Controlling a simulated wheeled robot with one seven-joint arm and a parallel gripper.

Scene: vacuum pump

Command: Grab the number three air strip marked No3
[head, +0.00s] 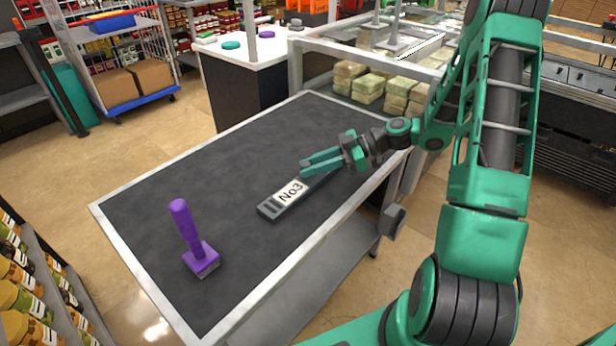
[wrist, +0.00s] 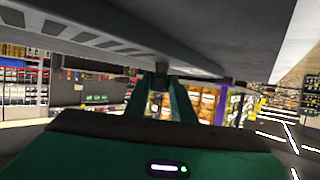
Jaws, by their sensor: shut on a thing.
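The air strip (head: 269,209) marked No3 is a long dark grey bar with a white label. It lies at a slant along the right half of the dark tabletop in the head view. My gripper (head: 304,169), with green fingers, is at the strip beyond its label and is shut on it. The strip's far part is hidden behind the gripper. In the wrist view a grey slotted surface (wrist: 100,40), which looks like the strip, fills the top, with the fingers (wrist: 161,95) below it. I cannot tell whether the strip touches the table.
A purple handled tool (head: 190,240) stands on the front left of the table (head: 165,200). The table's middle left is clear. A clear-sided case with pale blocks (head: 370,85) stands behind it. A white-topped counter (head: 235,50) is at the back left.

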